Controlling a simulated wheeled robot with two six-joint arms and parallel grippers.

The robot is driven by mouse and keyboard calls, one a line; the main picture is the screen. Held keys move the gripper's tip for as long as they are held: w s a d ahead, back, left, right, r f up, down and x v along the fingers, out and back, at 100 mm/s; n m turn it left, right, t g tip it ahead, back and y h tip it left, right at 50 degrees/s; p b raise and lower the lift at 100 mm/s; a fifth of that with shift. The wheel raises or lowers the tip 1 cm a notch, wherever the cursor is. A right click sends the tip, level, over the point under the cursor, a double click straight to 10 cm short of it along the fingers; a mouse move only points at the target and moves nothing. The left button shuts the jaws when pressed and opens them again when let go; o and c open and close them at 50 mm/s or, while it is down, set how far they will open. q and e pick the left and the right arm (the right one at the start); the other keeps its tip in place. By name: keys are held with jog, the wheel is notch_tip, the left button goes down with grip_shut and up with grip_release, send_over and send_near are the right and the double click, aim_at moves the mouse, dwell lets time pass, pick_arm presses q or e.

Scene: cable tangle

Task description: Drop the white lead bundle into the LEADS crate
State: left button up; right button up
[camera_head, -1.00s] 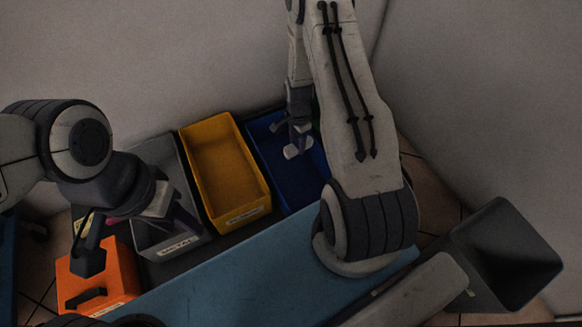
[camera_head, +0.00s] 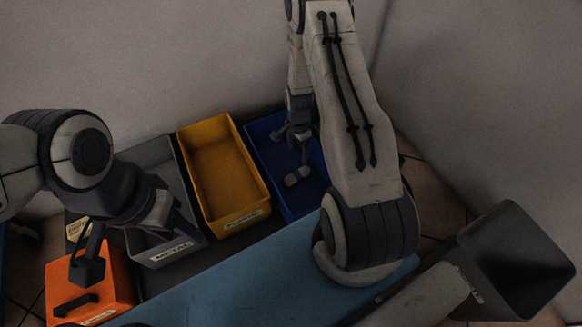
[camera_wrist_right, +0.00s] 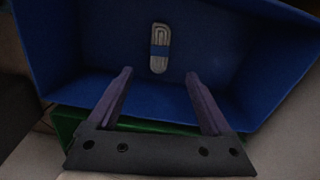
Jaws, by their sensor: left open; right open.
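The white lead bundle (camera_head: 298,177), a pale coil with a blue band, lies inside the blue crate (camera_head: 265,160). In the right wrist view the bundle (camera_wrist_right: 159,38) rests on the floor of the blue crate (camera_wrist_right: 100,45), apart from the fingers. The crate's label is not visible, so I cannot read whether it says LEADS. My right gripper (camera_head: 293,146) is open and empty above the crate; its spread fingers also show in the right wrist view (camera_wrist_right: 159,76). My left gripper (camera_head: 178,222) is open by the grey METAL crate, its fingers partly hidden.
A yellow crate (camera_head: 237,217) stands between the grey crate (camera_head: 173,257) and the blue one. An orange box (camera_head: 115,285) is at the lower left. A blue surface (camera_head: 240,285) runs along the front. A dark bin (camera_head: 520,255) is at the right. Something green (camera_wrist_right: 70,125) is beside the blue crate.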

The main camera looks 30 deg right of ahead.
notch_tip(320, 180, up, 10)
jog(key=p, duration=0.5)
jog(key=shift+r, duration=0.25)
